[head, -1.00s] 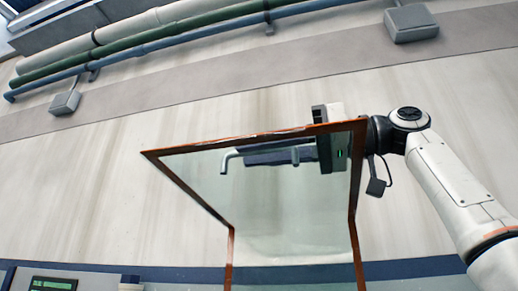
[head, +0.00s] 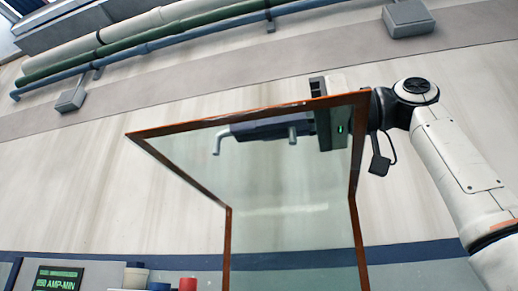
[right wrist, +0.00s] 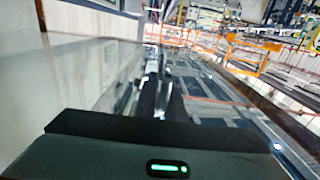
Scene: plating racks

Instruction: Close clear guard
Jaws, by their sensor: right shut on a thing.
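The clear guard (head: 285,190) is a see-through panel with an orange-brown frame, standing tilted in the middle of the head view. My right gripper (head: 240,131) shows through the panel near its top edge, with my right arm reaching around from the right. It is shut on the guard's silver handle (head: 217,143), whose bent ends show beside the dark fingers. In the right wrist view the fingers (right wrist: 160,97) close together on a blurred bright piece, with the clear panel along the left. The guard's lower end is cut off by the picture. My left gripper is not in view.
A pale wall with pipes (head: 150,40) and grey boxes (head: 408,18) stands behind. Racks and an orange rail (right wrist: 248,55) lie beyond in the right wrist view.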

